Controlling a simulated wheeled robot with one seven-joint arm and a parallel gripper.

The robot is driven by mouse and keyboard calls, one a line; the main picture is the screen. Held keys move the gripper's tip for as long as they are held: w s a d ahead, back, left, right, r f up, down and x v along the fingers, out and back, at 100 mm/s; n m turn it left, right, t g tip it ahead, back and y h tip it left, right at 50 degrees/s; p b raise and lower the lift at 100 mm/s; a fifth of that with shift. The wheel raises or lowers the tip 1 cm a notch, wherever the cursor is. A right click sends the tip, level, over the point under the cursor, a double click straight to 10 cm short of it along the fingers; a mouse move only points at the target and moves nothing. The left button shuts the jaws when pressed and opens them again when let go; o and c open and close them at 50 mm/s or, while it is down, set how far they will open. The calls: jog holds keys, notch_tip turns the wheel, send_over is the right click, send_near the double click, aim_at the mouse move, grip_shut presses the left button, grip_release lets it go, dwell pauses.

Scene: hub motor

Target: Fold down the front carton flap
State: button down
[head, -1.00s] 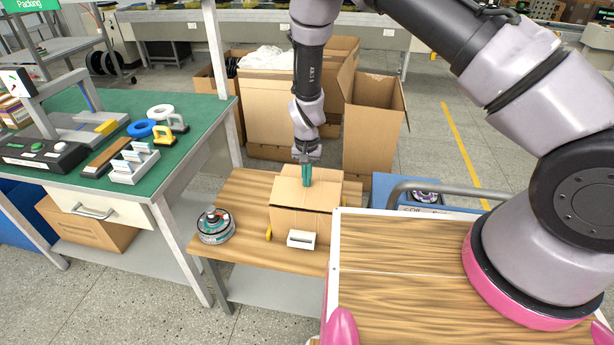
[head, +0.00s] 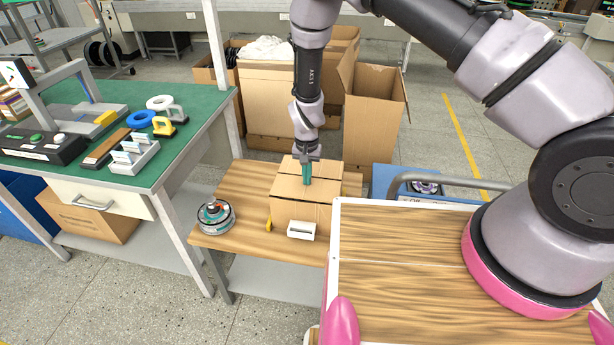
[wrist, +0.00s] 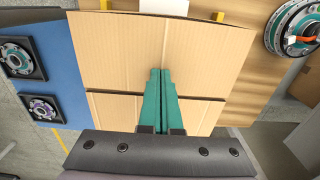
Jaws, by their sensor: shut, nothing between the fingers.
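The carton (head: 297,213) stands on the small wooden table. Its top flaps lie across the opening with a seam between them. The front flap (head: 285,191) looks folded over and nearly flat; I cannot tell if it is fully flush. It fills the upper part of the carton in the wrist view (wrist: 110,50). My gripper (head: 307,184) points down with its teal fingers together and empty. In the wrist view the fingertips (wrist: 160,70) are over the front flap, just past the seam. They look at or very near its surface; contact is unclear.
A hub motor (head: 215,216) stands on the table left of the carton. A white block (head: 301,231) and a yellow item (head: 268,224) are by its front. A blue case (head: 388,180) is to the right. Tall open cartons (head: 374,120) stand behind.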

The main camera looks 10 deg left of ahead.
notch_tip(320, 180, up, 9)
dwell(0.8)
